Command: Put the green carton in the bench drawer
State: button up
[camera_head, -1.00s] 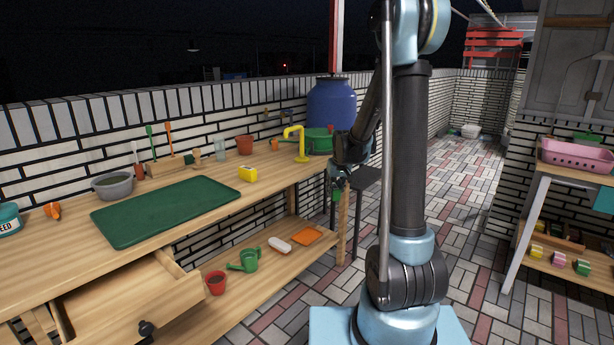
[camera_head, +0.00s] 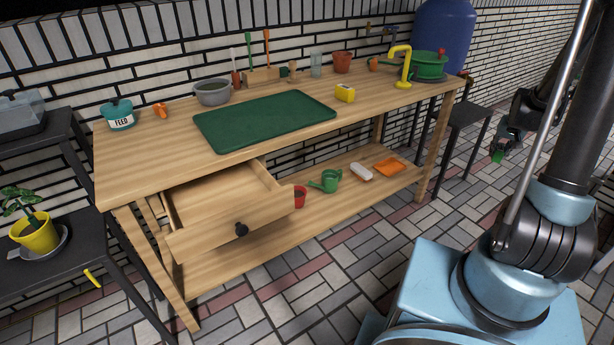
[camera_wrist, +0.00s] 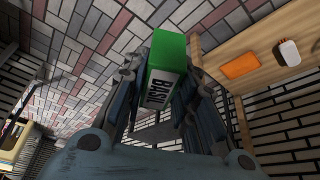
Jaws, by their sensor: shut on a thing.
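The green carton (camera_wrist: 167,50) has a white label with dark letters. In the wrist view it sits between the fingers of my gripper (camera_wrist: 163,85), which is shut on it. In the head view my gripper (camera_head: 503,145) hangs at the right, beyond the bench's right end, and only a small green part of the carton (camera_head: 497,156) shows below it. The bench drawer (camera_head: 230,207) is pulled open at the bench's front left, with a dark knob on its front. The part of its inside that shows looks empty. My gripper is well apart from the drawer.
A dark stool (camera_head: 468,112) stands between the bench and my gripper. Paving in front is clear.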

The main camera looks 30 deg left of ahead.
aim_at(221, 200)
jog(key=z, duration=0.05)
jog(key=k, duration=2)
jog(key=u, duration=0.95)
